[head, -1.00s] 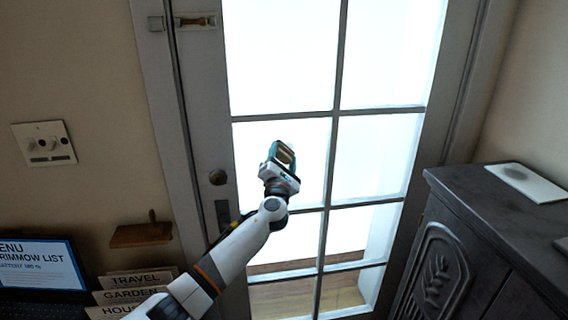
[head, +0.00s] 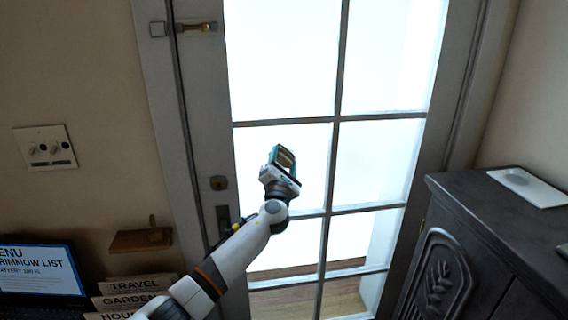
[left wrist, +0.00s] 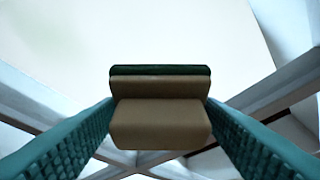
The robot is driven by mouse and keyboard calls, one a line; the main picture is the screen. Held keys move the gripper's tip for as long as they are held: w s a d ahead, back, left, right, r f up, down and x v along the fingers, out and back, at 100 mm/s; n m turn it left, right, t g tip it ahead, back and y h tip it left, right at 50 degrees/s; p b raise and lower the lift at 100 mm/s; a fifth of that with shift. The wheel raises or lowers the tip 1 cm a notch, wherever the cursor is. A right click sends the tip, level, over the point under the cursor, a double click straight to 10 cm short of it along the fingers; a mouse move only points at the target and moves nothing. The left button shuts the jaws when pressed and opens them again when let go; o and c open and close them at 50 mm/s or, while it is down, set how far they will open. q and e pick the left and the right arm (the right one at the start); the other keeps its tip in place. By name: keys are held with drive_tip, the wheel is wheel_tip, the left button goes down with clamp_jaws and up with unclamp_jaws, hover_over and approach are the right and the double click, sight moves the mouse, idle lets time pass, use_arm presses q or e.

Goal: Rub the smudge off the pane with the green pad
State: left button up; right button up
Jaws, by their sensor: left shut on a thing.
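My left gripper (head: 284,158) is in front of the middle-left pane (head: 312,150) of a glazed door. Its teal fingers are shut on the pad (head: 287,160), a tan block. In the left wrist view the pad (left wrist: 160,122) sits between the fingers, its dark green face (left wrist: 160,71) at the far end, toward the bright glass. I cannot tell whether the green face touches the glass. No smudge can be made out on the bright panes. My right gripper is not in view.
Door bars (head: 333,165) divide the glass. A dark carved cabinet (head: 455,200) stands at the right with a white plate (head: 530,186) on top. At the left are a switch plate (head: 45,147), a small wooden shelf (head: 140,239), a screen (head: 40,270) and labelled dividers (head: 135,285).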

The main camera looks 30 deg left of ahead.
use_arm(q)
drive_tip(key=shift+w+a, duration=0.3)
drive_tip(key=shift+w, duration=0.1)
drive_tip(key=shift+d, duration=0.1)
drive_tip(key=shift+w+d+b, duration=0.25)
drive_tip(key=shift+w+d, duration=0.25)
drive_tip(key=shift+d, duration=0.2)
drive_tip(key=shift+w+d+b, duration=0.25)
drive_tip(key=shift+w+d, duration=0.25)
drive_tip(key=shift+d, duration=0.2)
drive_tip(key=shift+w+d, duration=0.15)
drive_tip(key=shift+d, duration=0.05)
drive_tip(key=shift+w, duration=0.1)
drive_tip(key=shift+s+a+r+p, duration=0.1)
drive_tip(key=shift+s+a+p, duration=0.2)
drive_tip(key=shift+a+p, duration=0.15)
drive_tip(key=shift+s+a+r+p, duration=0.1)
drive_tip(key=shift+s+a+p, duration=0.25)
drive_tip(key=shift+a, duration=0.2)
drive_tip(key=shift+s+a+p, duration=0.3)
drive_tip(key=shift+s+a, duration=0.25)
drive_tip(key=shift+a, duration=0.3)
